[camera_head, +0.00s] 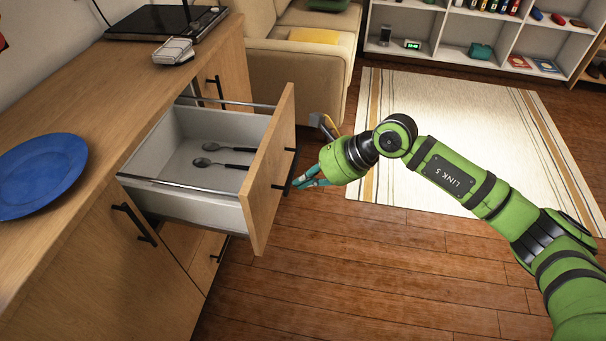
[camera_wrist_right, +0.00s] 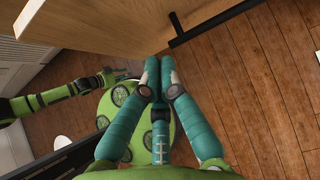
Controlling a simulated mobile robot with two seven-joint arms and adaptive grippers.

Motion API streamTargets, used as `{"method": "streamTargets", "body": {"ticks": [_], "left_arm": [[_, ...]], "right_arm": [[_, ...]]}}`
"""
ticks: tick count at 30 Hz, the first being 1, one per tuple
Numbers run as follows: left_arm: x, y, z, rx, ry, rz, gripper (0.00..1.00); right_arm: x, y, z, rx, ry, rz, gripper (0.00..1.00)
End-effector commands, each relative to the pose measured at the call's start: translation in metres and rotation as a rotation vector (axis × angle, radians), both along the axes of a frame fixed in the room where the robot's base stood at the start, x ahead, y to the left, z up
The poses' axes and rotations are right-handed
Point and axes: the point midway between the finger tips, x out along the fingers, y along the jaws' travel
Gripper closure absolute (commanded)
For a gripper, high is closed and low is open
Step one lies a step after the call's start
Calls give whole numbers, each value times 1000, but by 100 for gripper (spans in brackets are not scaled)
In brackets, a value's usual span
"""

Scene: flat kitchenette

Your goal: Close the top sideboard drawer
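The top sideboard drawer (camera_head: 215,127) is pulled well out from the wooden sideboard (camera_head: 75,211) in the head view. Its wooden front (camera_head: 269,183) faces right and carries a dark bar handle (camera_head: 286,172). The front also shows at the top of the right wrist view (camera_wrist_right: 120,24), with the handle (camera_wrist_right: 213,23) at upper right. My right gripper (camera_head: 300,183) is beside the outer face, close to the handle. Its teal fingertips (camera_wrist_right: 159,68) are together with nothing seen between them. I cannot tell whether they touch the front.
Two dark-handled spoons (camera_head: 222,157) lie in the drawer. A blue plate (camera_head: 40,174) and a small whitish object (camera_head: 174,52) sit on the sideboard top. A beige sofa (camera_head: 292,73) stands behind. Wooden floor (camera_head: 370,280) is clear in front.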

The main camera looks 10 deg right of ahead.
Motion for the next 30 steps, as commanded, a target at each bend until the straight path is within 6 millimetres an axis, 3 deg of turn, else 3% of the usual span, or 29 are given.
{"method": "streamTargets", "body": {"ticks": [6,12,30], "left_arm": [[-3,0,1,0,7,2,69],[-3,0,0,0,8,2,69],[-3,0,-1,0,8,2,69]], "right_arm": [[9,29,-29,4,5,-1,100],[14,45,-46,4,3,-1,100],[17,51,-51,5,2,-2,100]]}}
